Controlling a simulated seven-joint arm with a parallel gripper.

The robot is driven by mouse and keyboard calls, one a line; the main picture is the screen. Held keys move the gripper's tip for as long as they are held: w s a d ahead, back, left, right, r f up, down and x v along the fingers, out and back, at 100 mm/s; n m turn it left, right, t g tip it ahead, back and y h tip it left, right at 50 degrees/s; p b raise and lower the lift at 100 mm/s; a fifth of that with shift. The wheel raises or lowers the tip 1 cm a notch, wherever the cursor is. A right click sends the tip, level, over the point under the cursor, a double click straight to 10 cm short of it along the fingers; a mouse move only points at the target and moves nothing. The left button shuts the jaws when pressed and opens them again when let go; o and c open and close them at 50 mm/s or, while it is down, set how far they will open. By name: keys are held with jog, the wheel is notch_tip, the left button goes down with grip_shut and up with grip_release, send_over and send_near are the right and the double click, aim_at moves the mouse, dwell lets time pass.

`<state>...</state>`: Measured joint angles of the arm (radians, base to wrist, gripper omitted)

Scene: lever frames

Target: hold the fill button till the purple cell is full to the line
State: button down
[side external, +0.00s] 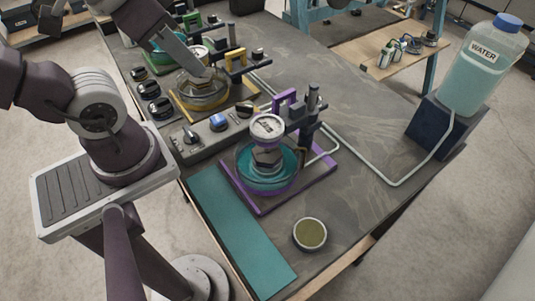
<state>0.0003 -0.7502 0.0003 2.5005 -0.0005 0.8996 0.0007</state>
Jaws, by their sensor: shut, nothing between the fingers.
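The purple cell (246,178) is a round clear vessel on a purple-edged base, with teal water inside, a stacked metal weight in it and a round white-faced disc (267,126) on top. Its fill line is too small to make out. A control strip (205,146) beside it carries a blue button (218,122) and black controls; I cannot read which one is the fill button. My gripper (207,73) is shut and empty, pointing down to the right in front of the yellow cell (202,98), apart from the blue button in the picture.
A water tank (481,78) stands on a dark block at the right, with a pale hose (393,184) along the bench. A green cell (160,60) stands farther back. A teal mat (240,232) and a round olive dish (309,234) lie at the front.

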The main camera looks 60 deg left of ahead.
jog(key=m+g+y, duration=0.1)
jog(key=m, duration=0.2)
jog(key=m+g+y, duration=0.1)
jog(key=m+g, duration=0.6)
jog(key=m, duration=1.6)
send_over(217, 119)
jog(key=w+d, duration=0.1)
jog(key=d, duration=0.1)
notch_tip(217, 119, down, 4)
jog(key=w+m, duration=0.1)
jog(key=m, duration=0.2)
jog(key=w+a+m+h, duration=0.1)
jog(key=m, duration=0.2)
jog(key=a+r+m+g+h, duration=0.1)
jog(key=m, duration=0.3)
jog(key=shift+w, duration=0.4)
jog(key=x, duration=1.2)
jog(key=shift+w+f, duration=0.3)
jog(key=shift+f, duration=0.75)
